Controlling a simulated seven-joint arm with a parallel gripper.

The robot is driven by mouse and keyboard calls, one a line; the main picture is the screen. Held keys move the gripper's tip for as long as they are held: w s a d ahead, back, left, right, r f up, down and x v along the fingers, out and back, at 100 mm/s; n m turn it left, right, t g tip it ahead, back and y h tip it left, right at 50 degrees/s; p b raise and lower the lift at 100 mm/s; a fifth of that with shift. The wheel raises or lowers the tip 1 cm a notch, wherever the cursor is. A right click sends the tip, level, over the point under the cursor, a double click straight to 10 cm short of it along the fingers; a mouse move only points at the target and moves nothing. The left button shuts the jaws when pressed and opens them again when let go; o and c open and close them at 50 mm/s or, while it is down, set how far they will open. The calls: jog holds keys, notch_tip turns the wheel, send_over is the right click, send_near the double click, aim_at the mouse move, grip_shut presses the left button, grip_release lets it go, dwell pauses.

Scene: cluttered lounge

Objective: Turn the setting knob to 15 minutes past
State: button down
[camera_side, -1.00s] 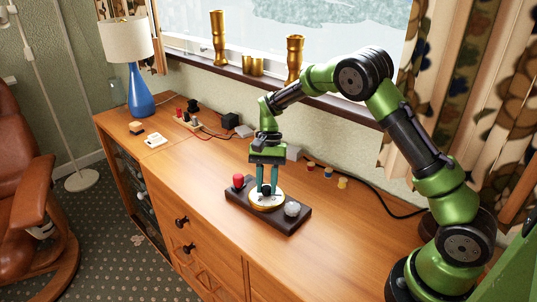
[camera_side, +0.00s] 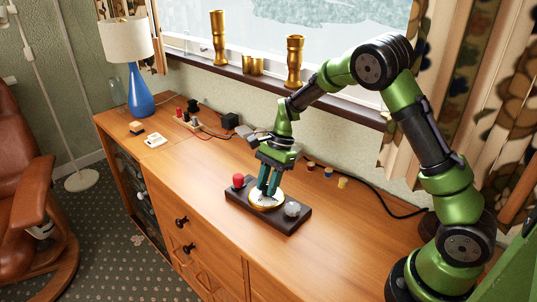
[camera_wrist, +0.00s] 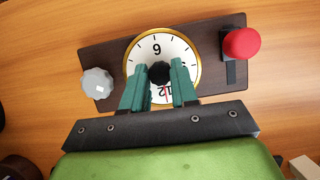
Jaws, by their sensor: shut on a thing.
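A dark board (camera_side: 238,197) on the wooden cabinet carries a white dial with a gold rim (camera_side: 253,204), a red button (camera_side: 238,181) and a grey-white knob (camera_side: 292,209). In the wrist view, a black knob (camera_wrist: 160,73) is at the middle of the dial (camera_wrist: 141,53). The grey-white knob (camera_wrist: 97,83) is left of the dial and the red button (camera_wrist: 241,43) right of it.
Small coloured pieces (camera_side: 327,173) and a black cable lie behind the board, near the wall. The cabinet top beside the board is clear.

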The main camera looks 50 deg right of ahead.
dwell(0.4)
jog(key=c, duration=0.9)
grip_release()
jog(key=v, duration=1.7)
jog(key=s+a+r+n+t+h, duration=0.1)
jog(key=s+a+n+t, duration=0.1)
jog(key=s, duration=0.5)
jog(key=s+a+r+n+t, duration=0.1)
jog(key=s+a+n+t, duration=0.1)
jog(key=s+a+n, duration=0.2)
jog(key=s+a+r+n+t+h, duration=0.1)
jog(key=s+a+r+n+t, duration=0.1)
jog(key=s+n, duration=0.5)
jog(key=shift+s+a+n+t+h, duration=0.2)
jog(key=shift+s+a+t, duration=0.1)
jog(key=shift+s, duration=0.4)
jog(key=shift+s+a+n+t+h, duration=0.1)
jog(key=shift+s+a+n+t, duration=0.15)
jog(key=shift+s, duration=0.45)
